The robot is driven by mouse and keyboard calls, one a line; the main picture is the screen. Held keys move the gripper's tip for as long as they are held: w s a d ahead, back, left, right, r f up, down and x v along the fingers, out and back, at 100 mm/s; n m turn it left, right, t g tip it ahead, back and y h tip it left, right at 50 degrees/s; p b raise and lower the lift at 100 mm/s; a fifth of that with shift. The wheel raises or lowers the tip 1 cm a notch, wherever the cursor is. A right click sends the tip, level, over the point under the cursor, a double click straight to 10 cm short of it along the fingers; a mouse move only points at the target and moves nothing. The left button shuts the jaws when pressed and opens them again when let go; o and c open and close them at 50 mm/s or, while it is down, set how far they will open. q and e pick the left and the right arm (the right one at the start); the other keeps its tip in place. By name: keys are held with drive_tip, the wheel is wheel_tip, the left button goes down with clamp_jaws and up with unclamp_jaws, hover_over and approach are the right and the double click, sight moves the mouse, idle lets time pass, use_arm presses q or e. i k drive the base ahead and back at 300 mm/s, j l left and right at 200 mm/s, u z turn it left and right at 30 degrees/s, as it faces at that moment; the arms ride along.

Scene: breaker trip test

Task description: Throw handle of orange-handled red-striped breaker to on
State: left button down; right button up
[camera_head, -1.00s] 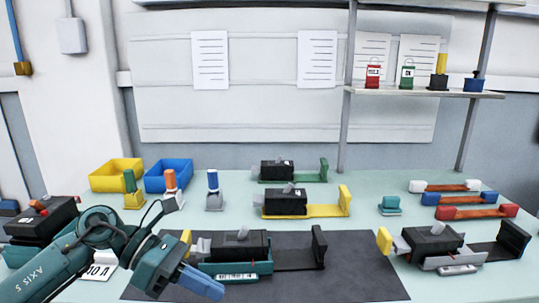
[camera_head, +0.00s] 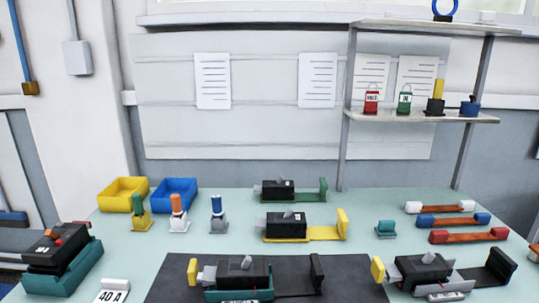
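A black breaker (camera_head: 57,248) with orange-red on its top sits tilted in a teal holder (camera_head: 77,271) at the left end of the table. I cannot make out a red stripe clearly. The other black breakers have grey handles. Neither of my grippers is in view.
Breakers with grey handles stand on the dark mat (camera_head: 180,280), at the right (camera_head: 424,268) and behind. A "40 A" card (camera_head: 112,292) lies beside the teal holder. Yellow (camera_head: 124,194) and blue bins (camera_head: 174,195) stand at the back left.

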sight(49, 234)
drive_tip(key=u, duration=1.4)
